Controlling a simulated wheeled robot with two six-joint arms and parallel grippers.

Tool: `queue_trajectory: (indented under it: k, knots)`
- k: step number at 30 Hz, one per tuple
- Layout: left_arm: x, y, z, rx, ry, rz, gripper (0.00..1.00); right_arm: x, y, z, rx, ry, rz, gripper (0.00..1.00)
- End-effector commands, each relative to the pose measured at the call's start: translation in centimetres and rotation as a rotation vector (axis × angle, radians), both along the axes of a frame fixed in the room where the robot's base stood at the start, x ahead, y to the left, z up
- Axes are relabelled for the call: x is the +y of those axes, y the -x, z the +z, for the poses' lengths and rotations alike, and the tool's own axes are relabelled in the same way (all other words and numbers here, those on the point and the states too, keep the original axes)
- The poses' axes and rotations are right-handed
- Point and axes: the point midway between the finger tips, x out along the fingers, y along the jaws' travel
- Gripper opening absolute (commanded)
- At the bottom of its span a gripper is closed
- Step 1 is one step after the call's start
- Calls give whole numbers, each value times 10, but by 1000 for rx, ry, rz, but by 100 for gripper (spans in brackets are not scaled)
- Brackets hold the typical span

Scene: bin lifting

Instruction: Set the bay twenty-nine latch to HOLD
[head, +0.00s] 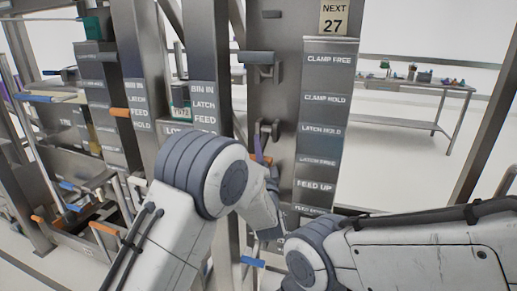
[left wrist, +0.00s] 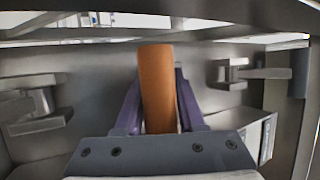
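An orange latch handle (left wrist: 158,88) stands upright in the left wrist view, between the two purple fingers of my left gripper (left wrist: 158,75). The fingers touch its sides, so the gripper looks shut on it. In the head view my left gripper (head: 259,150) is at the grey post, and the orange handle (head: 262,159) shows as a small piece beside it. My left arm hides much of this spot. No label reading twenty-nine is legible. My right arm comes in low at the right; its gripper does not show.
A label strip (head: 321,130) with CLAMP, LATCH and FEED lines stands right of the handle, below a NEXT 27 sign (head: 333,17). A blue-ended lever (head: 252,262) is low down. Other orange handles (head: 121,112) are at left. A table (head: 420,84) stands far back.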

Motion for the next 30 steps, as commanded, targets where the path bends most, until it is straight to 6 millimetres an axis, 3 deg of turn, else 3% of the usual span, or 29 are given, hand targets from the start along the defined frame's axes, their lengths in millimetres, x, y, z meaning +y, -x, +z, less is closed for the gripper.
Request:
queue_trajectory:
  k: [1,2,3,30]
  knots:
    - [0,0,0,0,0,0,15,0,0,0,0,0,0,0]
    - [0,0,0,0,0,0,3,0,0,0,0,0,0,0]
    - [0,0,0,0,0,0,0,0,0,0,0,0,0,0]
    - [0,0,-1,2,0,-1,0,0,0,0,0,0,0,0]
